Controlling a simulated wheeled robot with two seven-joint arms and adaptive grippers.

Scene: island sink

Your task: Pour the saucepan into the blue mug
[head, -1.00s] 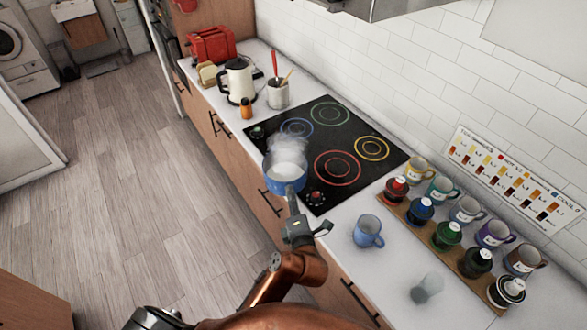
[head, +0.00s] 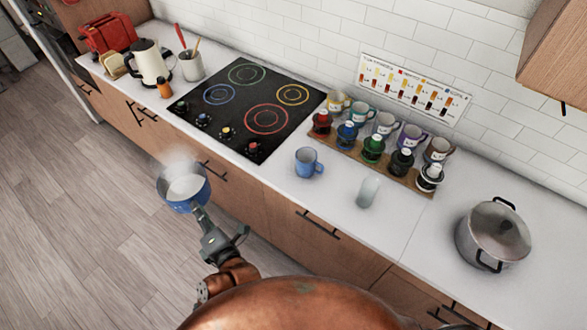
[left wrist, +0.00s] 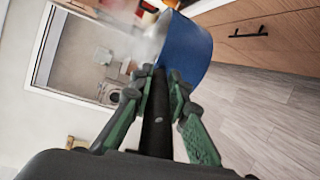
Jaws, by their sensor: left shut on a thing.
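The blue saucepan (head: 183,188) holds a white liquid and gives off steam. It is in the air in front of the counter, over the floor. My left gripper (head: 205,222) is shut on its handle. The left wrist view shows the saucepan's blue side (left wrist: 188,48) and the dark handle between the fingers (left wrist: 155,112). The blue mug (head: 308,162) stands upright on the counter, to the right of the saucepan and apart from it. Its inside is too small to read. My right gripper is not in view.
A glass (head: 368,191) stands right of the mug. A rack (head: 398,180) of several mugs and capped jars is behind it. The stove (head: 245,105) is bare. Kettle (head: 150,62) and toaster (head: 107,33) are far left.

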